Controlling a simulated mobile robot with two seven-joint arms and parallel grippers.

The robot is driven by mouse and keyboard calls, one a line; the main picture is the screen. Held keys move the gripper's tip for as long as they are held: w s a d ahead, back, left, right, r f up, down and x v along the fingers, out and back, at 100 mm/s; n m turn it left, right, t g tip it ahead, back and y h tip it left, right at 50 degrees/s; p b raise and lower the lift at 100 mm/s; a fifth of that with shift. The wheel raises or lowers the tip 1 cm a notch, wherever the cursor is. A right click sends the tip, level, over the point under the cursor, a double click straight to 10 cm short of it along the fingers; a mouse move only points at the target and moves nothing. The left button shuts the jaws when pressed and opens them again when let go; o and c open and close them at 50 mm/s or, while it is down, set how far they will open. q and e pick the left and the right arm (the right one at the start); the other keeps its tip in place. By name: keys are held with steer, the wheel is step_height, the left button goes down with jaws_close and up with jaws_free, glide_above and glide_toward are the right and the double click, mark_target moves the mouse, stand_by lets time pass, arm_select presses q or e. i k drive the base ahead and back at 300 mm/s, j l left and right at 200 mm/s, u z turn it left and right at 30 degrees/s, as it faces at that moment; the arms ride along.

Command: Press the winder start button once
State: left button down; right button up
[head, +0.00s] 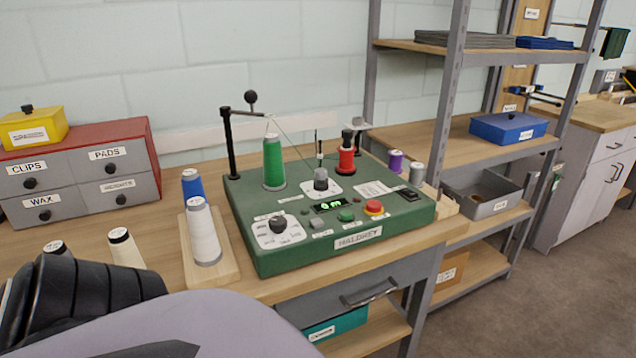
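The green winder (290,259) stands on the wooden bench, its front panel facing me. A small display (330,205) with green digits is lit just above. A black dial (278,226) is at the panel's left. A green thread cone (274,163) and a red spool (346,158) stand on the winder. Part of my own arm fills the lower left. Neither gripper shows.
A wooden stand (232,270) with a white cone (203,230) and a blue cone (192,186) is left of the winder. A red drawer unit (131,134) is further left. Shelving (480,155) with a blue box (508,127) stands at right. Space in front of the panel looks clear.

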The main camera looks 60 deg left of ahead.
mark_target(344, 213)
steer(key=u, duration=1.65)
